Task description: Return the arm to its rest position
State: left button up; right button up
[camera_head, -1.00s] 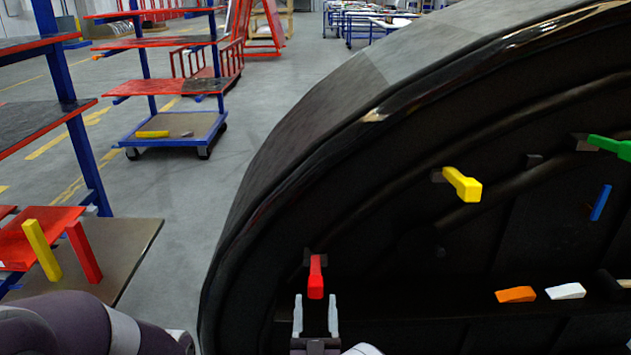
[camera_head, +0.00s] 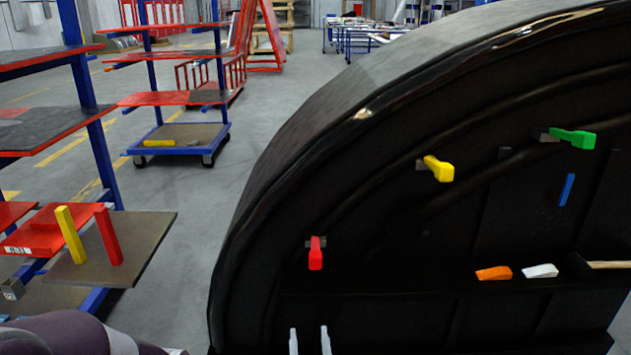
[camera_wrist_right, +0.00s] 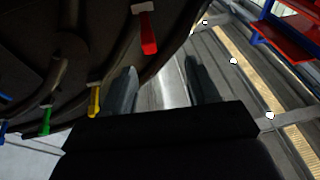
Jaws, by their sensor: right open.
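My right gripper (camera_head: 309,341) shows at the bottom edge of the head view, with only its two pale fingertips visible. They stand apart with nothing between them. They are below the red clamp (camera_head: 316,254) on the black nosecone (camera_head: 375,235) and do not touch it. In the right wrist view the two fingers (camera_wrist_right: 161,88) are spread and empty, with the red clamp (camera_wrist_right: 147,33) beyond them. A purple-grey part of my arm fills the bottom left of the head view. My left gripper is not visible.
The nosecone also bears a yellow clamp (camera_head: 438,169) and a green clamp (camera_head: 573,138). Orange (camera_head: 494,273) and white (camera_head: 540,271) pieces lie on its inner ledge. At left, a shelf rack (camera_head: 160,240) carries upright yellow and red pieces. The floor between (camera_head: 195,225) is clear.

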jog(key=s+f+n+g, duration=0.2)
jog(key=s+f+g, duration=0.2)
jog(key=f+g, duration=0.65)
jog(key=s+d+r+m+g+h, duration=0.1)
jog(key=s+d+r+g, duration=0.4)
jog(key=s+d, duration=0.4)
jog(key=s+d+r+m+g+h, duration=0.1)
jog(key=s+d+r+g, duration=0.55)
jog(key=s, duration=0.45)
jog(key=d+r+t+p, duration=0.1)
jog(key=d+r+p, duration=0.1)
jog(key=r+p, duration=1)
jog(key=d+r+m+t+p, duration=0.1)
jog(key=d+r+p, duration=0.1)
jog(key=r+p, duration=1.1)
notch_tip(320, 180, up, 4)
jog(key=shift+w+r+t+p, duration=0.1)
jog(key=shift+w+t+p, duration=0.2)
jog(key=shift+w, duration=0.15)
